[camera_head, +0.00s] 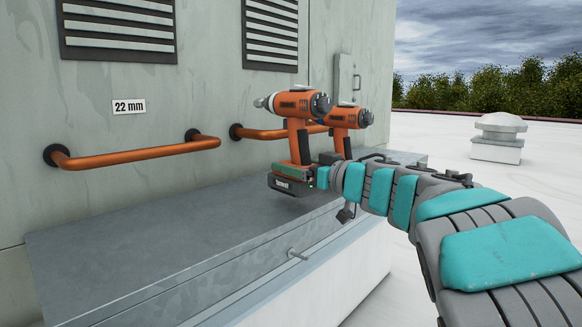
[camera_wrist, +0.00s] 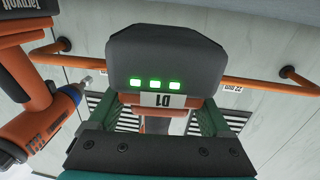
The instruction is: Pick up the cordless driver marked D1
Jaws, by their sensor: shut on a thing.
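The cordless driver D1 (camera_head: 295,108) is orange and black and looks upright, its chuck pointing left over the metal ledge. In the wrist view its dark battery (camera_wrist: 165,55) shows green lights and a white label reading D1, upside down. My gripper (camera_head: 297,171) is shut on the driver near the bottom of its handle, just above the battery. Its green fingers (camera_wrist: 165,118) show on either side of the driver in the wrist view. I cannot tell whether the battery touches the ledge.
A second orange driver (camera_head: 347,117) stands close behind D1; it also shows at the left of the wrist view (camera_wrist: 38,105). The grey ledge (camera_head: 150,240) is clear at the left. Orange rails (camera_head: 135,155) stick out from the wall, near the 22 mm label (camera_head: 129,106).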

